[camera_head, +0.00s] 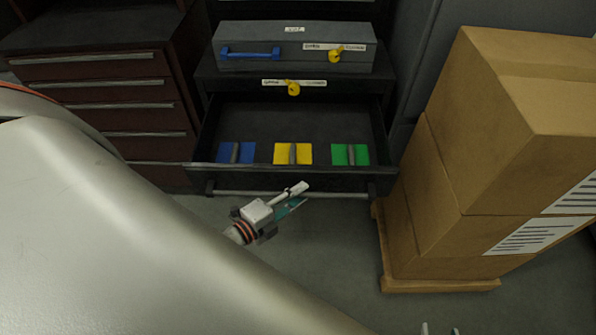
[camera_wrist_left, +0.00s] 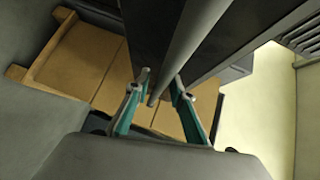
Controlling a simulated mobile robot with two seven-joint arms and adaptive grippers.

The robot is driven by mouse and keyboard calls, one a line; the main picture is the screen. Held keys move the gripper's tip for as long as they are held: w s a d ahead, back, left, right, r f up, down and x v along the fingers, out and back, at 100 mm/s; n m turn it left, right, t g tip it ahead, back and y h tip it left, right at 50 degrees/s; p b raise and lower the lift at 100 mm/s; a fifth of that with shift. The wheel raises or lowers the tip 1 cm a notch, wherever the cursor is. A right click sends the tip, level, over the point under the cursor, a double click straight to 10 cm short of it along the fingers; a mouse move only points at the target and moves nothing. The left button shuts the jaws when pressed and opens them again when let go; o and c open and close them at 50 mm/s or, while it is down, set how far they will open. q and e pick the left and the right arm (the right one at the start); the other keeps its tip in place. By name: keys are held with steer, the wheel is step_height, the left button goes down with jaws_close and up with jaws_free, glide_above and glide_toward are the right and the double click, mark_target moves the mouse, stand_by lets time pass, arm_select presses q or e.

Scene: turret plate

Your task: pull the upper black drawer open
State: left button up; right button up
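The black drawer (camera_head: 340,120) stands pulled out of the dark cabinet in the head view, with its inside showing. A long metal bar handle (camera_head: 235,193) runs along its front and shows large in the left wrist view (camera_wrist_left: 200,35). My left gripper (camera_head: 302,194) is at the middle of this handle. Its fingers (camera_wrist_left: 163,80) lie on either side of the bar and are apart, with a small gap visible beside it. Only the fingertips of my right gripper (camera_head: 440,330) show at the bottom edge of the head view; they are apart and empty.
Blue (camera_head: 227,153), yellow (camera_head: 293,153) and green (camera_head: 350,154) pads with grey pieces lie in the drawer. A grey case (camera_head: 250,38) sits above. Cardboard boxes (camera_head: 470,160) on a pallet (camera_head: 440,286) stand close on the right. A brown drawer cabinet (camera_head: 90,90) stands left.

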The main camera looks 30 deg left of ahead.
stand_by(0.3)
arm_select(q)
steer(key=v, duration=1.2)
stand_by(0.3)
